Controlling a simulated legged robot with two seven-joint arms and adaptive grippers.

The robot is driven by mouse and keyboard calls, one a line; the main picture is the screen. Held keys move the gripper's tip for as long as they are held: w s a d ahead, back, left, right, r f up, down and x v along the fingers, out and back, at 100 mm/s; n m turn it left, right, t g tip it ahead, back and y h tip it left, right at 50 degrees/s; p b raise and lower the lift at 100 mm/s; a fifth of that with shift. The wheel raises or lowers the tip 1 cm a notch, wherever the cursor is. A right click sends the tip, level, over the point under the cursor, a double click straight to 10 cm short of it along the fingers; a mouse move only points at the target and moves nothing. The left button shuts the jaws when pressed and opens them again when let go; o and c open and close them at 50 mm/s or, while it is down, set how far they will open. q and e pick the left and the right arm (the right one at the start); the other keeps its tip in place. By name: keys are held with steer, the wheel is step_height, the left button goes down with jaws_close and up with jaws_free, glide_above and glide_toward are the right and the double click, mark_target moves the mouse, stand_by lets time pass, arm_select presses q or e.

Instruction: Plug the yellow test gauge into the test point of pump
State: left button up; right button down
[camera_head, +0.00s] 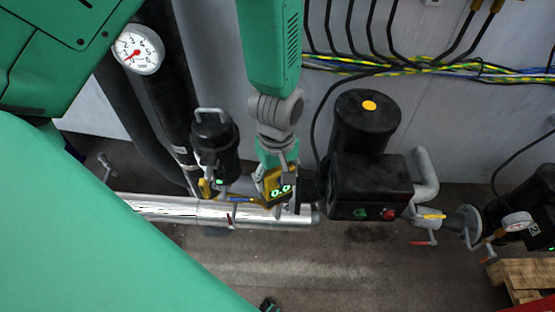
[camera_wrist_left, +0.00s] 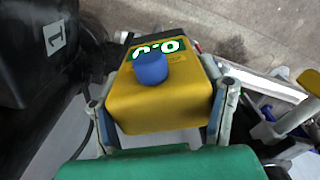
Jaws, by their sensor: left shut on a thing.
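The yellow test gauge (camera_head: 275,190) is a small yellow box with a glowing green readout, near the middle of the head view. My left gripper (camera_head: 281,176) is shut on it from above. In the left wrist view the gauge (camera_wrist_left: 160,105) sits between both fingers, with a blue round cap on the near face and the lit display beyond it. The black pump (camera_head: 371,187) has a black motor with a yellow dot above it and stands right of the gauge. I cannot make out the pump's test point or whether the gauge touches anything. My right gripper is not in view.
A silver pipe (camera_head: 153,208) runs below and left of the gauge. A black filter canister (camera_head: 214,147) stands left of the gripper. A white dial gauge (camera_head: 138,49) is upper left. Cables (camera_head: 420,66) hang on the back wall. The floor in front is mostly bare.

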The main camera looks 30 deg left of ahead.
arm_select(q)
steer(key=shift+f+b, duration=0.75)
steer(key=shift+f, duration=0.6)
steer(key=o, duration=1.5)
steer(key=shift+r, duration=0.2)
step_height(320, 180, up, 12)
steer(key=shift+w+f, duration=0.1)
steer(key=shift+f, duration=0.15)
steer(key=shift+f, duration=0.1)
